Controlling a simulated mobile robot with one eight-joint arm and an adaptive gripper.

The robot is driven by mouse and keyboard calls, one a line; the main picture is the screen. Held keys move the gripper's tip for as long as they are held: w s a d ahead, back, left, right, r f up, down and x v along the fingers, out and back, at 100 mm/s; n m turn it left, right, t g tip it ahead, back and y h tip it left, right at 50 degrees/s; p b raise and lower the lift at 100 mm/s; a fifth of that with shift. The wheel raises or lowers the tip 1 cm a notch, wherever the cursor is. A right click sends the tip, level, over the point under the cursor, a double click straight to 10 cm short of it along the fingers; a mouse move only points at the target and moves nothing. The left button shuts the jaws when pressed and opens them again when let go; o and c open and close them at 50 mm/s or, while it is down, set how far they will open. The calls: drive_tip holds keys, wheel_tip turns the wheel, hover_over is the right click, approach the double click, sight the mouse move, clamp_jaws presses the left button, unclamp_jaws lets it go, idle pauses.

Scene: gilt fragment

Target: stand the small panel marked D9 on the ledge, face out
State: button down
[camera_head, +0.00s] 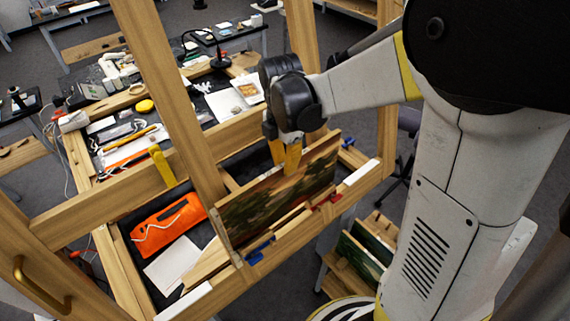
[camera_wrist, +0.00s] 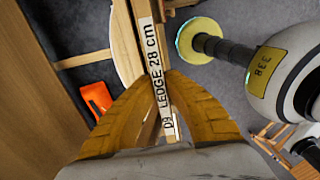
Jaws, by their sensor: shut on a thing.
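The panel (camera_head: 280,190) is a wide, thin board with a dark green and pinkish-brown painted face turned outward, toward the front of the wooden easel frame. It stands nearly upright at the ledge (camera_head: 290,227), a wooden bar. I cannot tell whether its lower edge rests on the bar. My gripper (camera_head: 284,163) is above it, its yellow fingers shut on the top edge. In the wrist view the fingers (camera_wrist: 165,88) close around the panel's edge, with a D9 tag (camera_wrist: 168,125) between them. A label reading LEDGE 28 cm (camera_wrist: 160,75) lies beyond.
Blue clips (camera_head: 258,252) and a red clip (camera_head: 328,201) sit along the ledge. Wooden uprights (camera_head: 175,95) rise behind it. An orange pouch (camera_head: 168,224) lies behind the frame at left. A cluttered bench (camera_head: 125,105) stands further back. Another painting (camera_head: 363,255) stands low at right.

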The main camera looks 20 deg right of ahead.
drive_tip(key=c, duration=1.5)
unclamp_jaws()
